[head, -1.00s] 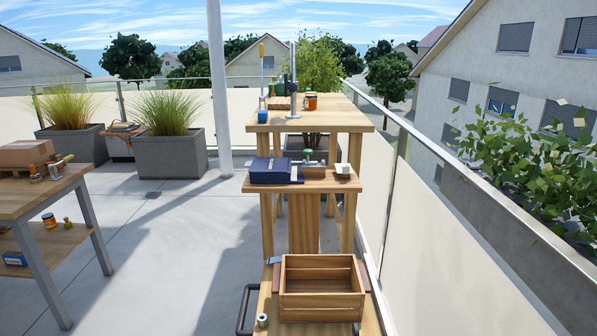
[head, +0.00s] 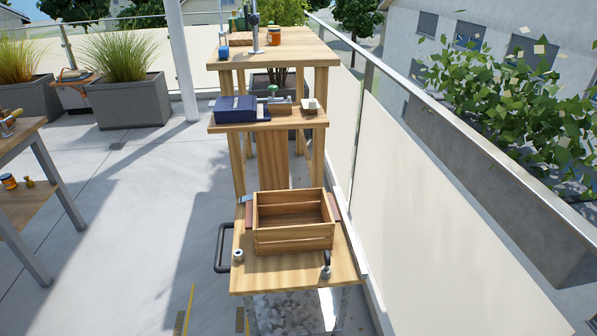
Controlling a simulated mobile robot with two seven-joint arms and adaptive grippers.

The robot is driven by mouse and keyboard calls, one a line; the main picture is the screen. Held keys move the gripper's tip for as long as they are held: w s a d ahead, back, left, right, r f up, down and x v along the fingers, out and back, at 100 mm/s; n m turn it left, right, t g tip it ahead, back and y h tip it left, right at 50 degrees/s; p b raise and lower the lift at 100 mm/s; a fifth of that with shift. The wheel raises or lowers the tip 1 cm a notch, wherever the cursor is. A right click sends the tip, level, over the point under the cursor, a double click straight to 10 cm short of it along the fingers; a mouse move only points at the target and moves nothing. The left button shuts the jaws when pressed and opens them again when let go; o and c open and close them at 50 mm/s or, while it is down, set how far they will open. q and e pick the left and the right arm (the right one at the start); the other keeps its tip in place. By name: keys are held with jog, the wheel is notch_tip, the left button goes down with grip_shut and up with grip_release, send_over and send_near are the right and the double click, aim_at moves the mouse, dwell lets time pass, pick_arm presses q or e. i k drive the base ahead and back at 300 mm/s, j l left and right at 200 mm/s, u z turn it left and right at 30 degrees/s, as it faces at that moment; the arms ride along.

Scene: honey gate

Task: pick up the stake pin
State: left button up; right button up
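I cannot tell for sure which thing is the stake pin. A small pale round piece (head: 237,256) stands at the front left of the low wooden platform (head: 285,278). Another small piece (head: 325,271), with a dark upright part, stands at the platform's front right corner. Either is too small to make out well. An open wooden crate (head: 292,238) sits on the platform behind them, and its visible inside looks empty. Neither of my grippers is in the head view.
A black handle (head: 222,248) juts from the platform's left side. A clear container of grey stones (head: 292,312) is below its front edge. Stepped wooden tables with a navy box (head: 234,109) stand behind. A railing (head: 400,160) bounds the right; paving (head: 130,220) lies open left.

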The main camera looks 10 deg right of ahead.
aim_at(326, 256)
jog(key=i+j+z, duration=0.5)
jog(key=j, duration=0.3)
jog(key=i+j+z, duration=0.2)
jog(key=j, duration=0.3)
jog(key=i, duration=0.1)
